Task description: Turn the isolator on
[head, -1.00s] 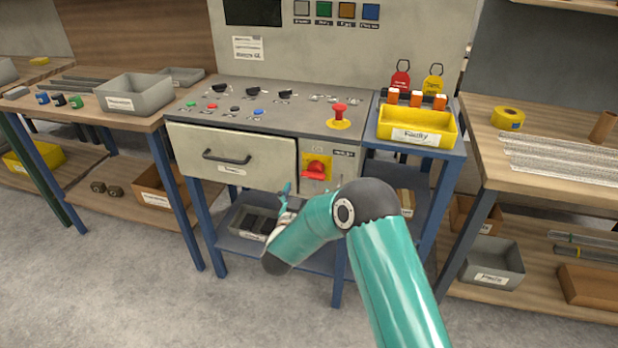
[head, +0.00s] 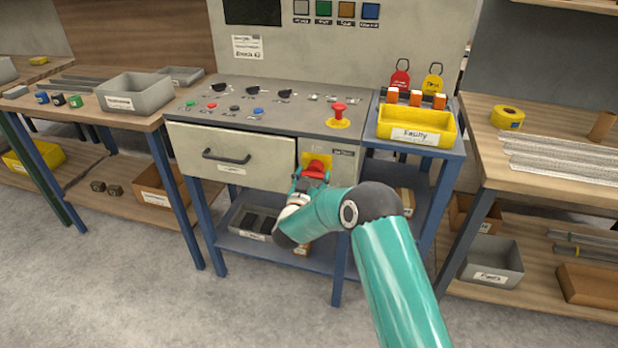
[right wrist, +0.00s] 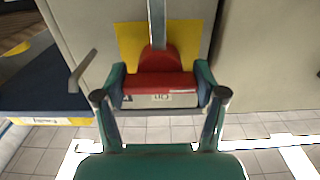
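The isolator is a red rotary handle (head: 316,169) on a yellow plate, on the front of the grey console right of the drawer. In the right wrist view the red handle (right wrist: 158,84) lies crosswise in front of the yellow plate (right wrist: 130,42). My right gripper (head: 309,182) is at the handle, and its hand hides the handle's lower part in the head view. In the right wrist view the fingers of my right gripper (right wrist: 160,88) stand apart, one at each end of the handle. Firm contact cannot be made out. My left gripper is not in view.
The drawer (head: 232,157) with a black handle is left of the isolator. A red push button (head: 339,114) and several knobs are on the console top. A yellow bin (head: 417,124) stands to the right. A grey tray (head: 250,222) is on the shelf below.

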